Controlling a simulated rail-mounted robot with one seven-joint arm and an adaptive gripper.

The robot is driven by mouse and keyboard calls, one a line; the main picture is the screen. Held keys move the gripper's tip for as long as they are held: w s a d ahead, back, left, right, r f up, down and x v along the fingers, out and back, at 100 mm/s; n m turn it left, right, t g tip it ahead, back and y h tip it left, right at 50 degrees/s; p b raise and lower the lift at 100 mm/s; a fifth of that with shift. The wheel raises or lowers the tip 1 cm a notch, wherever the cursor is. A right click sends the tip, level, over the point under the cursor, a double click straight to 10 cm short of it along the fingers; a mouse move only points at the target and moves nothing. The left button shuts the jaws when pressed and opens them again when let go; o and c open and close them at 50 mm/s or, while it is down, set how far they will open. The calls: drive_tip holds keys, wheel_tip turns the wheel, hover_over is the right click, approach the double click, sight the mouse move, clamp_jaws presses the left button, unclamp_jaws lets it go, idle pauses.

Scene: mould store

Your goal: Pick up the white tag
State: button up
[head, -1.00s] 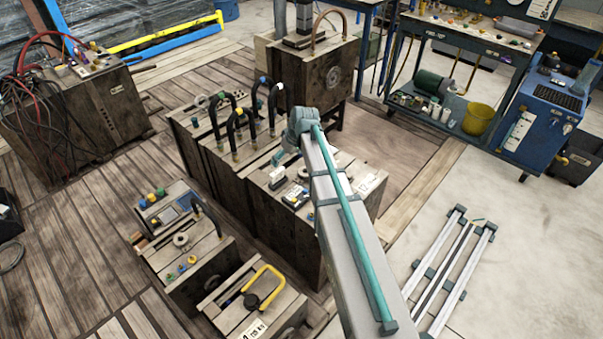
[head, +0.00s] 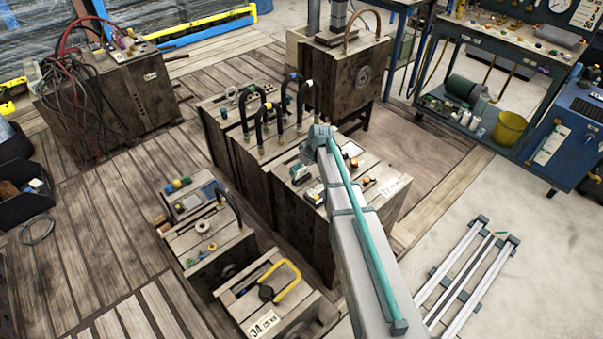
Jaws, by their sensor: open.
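A white tag with dark writing (head: 391,187) lies on the right end of a dark wooden mould block in the middle of the view. Another white label, reading 34 and 125 KG (head: 268,324), is on the front of the low block in the foreground. Small white pieces (head: 299,174) also sit at the left of the middle block's top. I cannot tell which one the task means. My gripper (head: 306,153) is at the far end of my arm, over the left part of that block's top. It is open; its fingers are small and partly hidden by my wrist.
Black curved hoses (head: 264,110) rise from the block behind my gripper. A yellow handle (head: 288,275) stands on the foreground block. A block with tangled cables (head: 115,100) is at left. A tool cart (head: 490,70) stands at back right. Rails (head: 470,275) lie on clear floor.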

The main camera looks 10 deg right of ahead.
drive_tip(key=shift+x, duration=1.2)
drive_tip(key=c, duration=1.2)
drive_tip(key=shift+r, duration=0.15)
drive_tip(key=shift+r, duration=0.5)
drive_tip(key=shift+r+b, duration=0.45)
drive_tip(key=shift+r, duration=0.5)
drive_tip(key=s+r+b, duration=0.2)
drive_tip(key=s+r, duration=0.8)
drive_tip(key=s, duration=0.4)
drive_tip(key=shift+a, duration=0.4)
drive_tip(key=shift+s+f, duration=0.1)
